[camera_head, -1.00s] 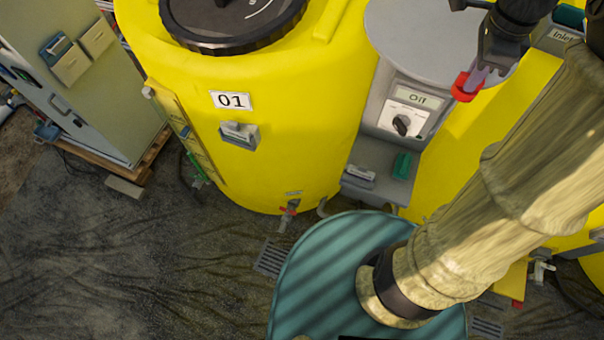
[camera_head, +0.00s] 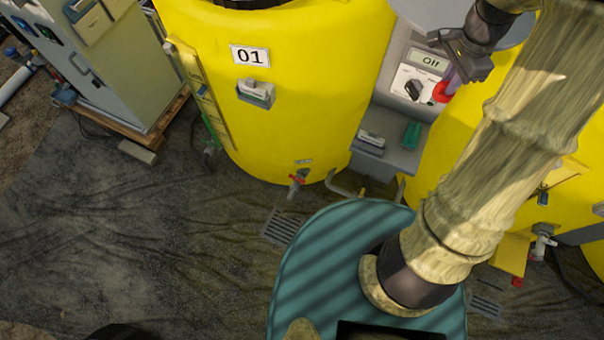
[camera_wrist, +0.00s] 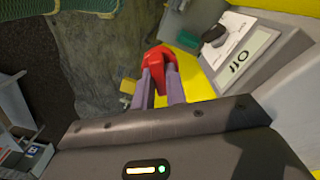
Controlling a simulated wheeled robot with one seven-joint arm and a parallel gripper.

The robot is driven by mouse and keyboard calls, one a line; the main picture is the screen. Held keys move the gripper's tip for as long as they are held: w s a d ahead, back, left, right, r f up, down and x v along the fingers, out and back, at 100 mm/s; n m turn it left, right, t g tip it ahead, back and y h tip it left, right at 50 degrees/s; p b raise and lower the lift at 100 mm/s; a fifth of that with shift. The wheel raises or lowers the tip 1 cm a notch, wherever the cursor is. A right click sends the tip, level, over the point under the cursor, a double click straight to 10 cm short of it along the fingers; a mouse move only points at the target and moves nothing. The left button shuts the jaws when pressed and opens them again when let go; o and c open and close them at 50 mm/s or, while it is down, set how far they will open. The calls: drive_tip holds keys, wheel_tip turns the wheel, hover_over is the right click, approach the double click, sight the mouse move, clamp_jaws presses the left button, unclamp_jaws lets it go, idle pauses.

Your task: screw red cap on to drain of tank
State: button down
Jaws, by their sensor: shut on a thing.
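My gripper (camera_head: 455,80) is shut on the red cap (camera_head: 443,92) and holds it in the air in front of the grey control box with the "Off" display. In the wrist view the red cap (camera_wrist: 157,60) sits between the tips of the two purple-grey fingers. The yellow tank marked 01 (camera_head: 290,110) stands left of the gripper. Its drain (camera_head: 296,184) is a small outlet with a red handle and a grey spout low on the front. The drain is well below and left of my gripper. I cannot clearly make out the spout's end.
The control box (camera_head: 418,85) stands between the yellow tanks, with a grey shelf (camera_head: 385,155) below it. A second yellow tank (camera_head: 480,130) is partly behind my arm. A grey cabinet (camera_head: 120,75) stands on a pallet at left. The dark floor (camera_head: 130,240) at lower left is clear.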

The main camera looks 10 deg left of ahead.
drive_tip(key=a+f+n, duration=0.3)
drive_tip(key=f+n, duration=0.1)
drive_tip(key=f, duration=0.5)
drive_tip(key=a+f+n+b, duration=0.1)
drive_tip(key=a+f+n, duration=0.2)
drive_tip(key=f, duration=0.6)
drive_tip(key=w+a+f+n, duration=0.1)
drive_tip(key=a+f+n, duration=0.2)
drive_tip(key=f+n, duration=0.3)
wheel_tip(320, 180, down, 3)
drive_tip(key=shift+a+r+n, duration=0.1)
drive_tip(key=shift+a+n, duration=0.25)
drive_tip(key=shift+n, duration=0.05)
drive_tip(key=shift+w+a, duration=0.1)
drive_tip(key=shift+w, duration=0.05)
